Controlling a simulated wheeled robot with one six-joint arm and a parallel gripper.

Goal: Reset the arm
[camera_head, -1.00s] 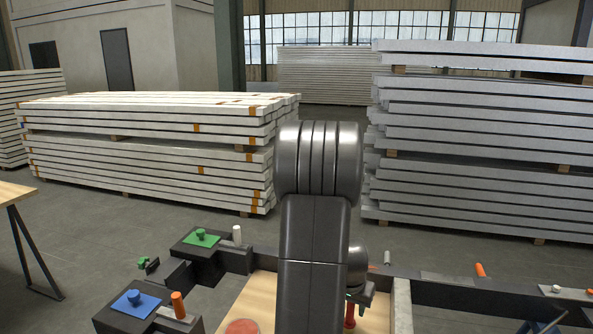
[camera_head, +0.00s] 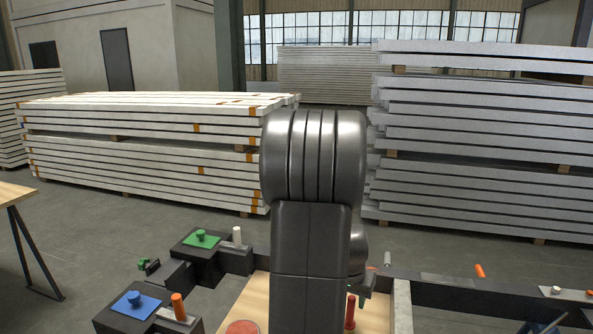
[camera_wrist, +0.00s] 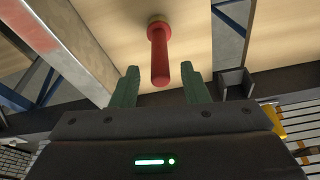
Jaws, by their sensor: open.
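My arm stands in the middle of the head view and hides part of the wooden board behind it. The red peg also shows in the head view (camera_head: 350,312), just right of my arm. The gripper's fingers are hidden or too small to make out in the head view.
A blue plate with a knob (camera_head: 134,301) and a green plate with a knob (camera_head: 201,239) sit on dark blocks at the left. An orange peg (camera_head: 179,306) and a white peg (camera_head: 237,235) stand beside them. A dark frame beam (camera_head: 450,296) runs along the right.

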